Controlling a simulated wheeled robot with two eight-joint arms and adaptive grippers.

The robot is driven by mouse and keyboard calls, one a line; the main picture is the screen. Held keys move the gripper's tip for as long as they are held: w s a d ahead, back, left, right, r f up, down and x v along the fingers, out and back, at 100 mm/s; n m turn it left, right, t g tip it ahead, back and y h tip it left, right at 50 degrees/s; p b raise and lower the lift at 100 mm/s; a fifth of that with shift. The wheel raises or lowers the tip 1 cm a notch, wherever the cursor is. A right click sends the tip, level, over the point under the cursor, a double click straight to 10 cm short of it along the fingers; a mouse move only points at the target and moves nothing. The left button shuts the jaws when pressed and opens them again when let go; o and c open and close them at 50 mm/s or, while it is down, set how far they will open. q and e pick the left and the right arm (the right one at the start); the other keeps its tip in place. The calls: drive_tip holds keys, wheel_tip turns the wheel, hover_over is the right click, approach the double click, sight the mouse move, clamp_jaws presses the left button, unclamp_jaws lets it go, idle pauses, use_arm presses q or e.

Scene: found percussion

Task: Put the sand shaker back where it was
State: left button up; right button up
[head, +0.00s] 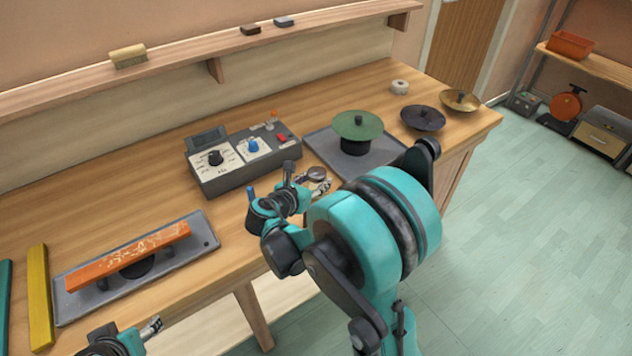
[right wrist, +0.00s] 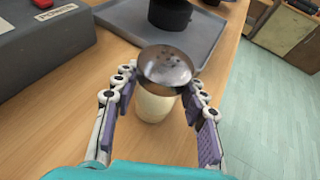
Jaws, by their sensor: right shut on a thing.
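The sand shaker has a perforated metal lid (right wrist: 166,66) and a cream body (right wrist: 154,106). In the right wrist view it stands upright between the fingers of my right gripper (right wrist: 160,92), which is shut on it. In the head view the shaker's lid (head: 316,173) shows at my right gripper (head: 306,180), just in front of the grey control box; its body is mostly hidden. I cannot tell whether its base touches the wooden table. My left gripper (head: 150,328) shows only partly at the bottom left, away from the shaker, so its opening is unclear.
The control box (head: 200,187) and a grey tray (head: 322,146) with a green disc (head: 357,125) lie just beyond the shaker. Dark (head: 422,118) and brass (head: 460,101) discs and a white roll (head: 399,87) are farther right. Another tray (head: 73,309) holds an orange bar (head: 128,256).

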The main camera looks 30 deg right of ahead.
drive_tip(key=shift+f, duration=0.1)
drive_tip(key=o, duration=1.3)
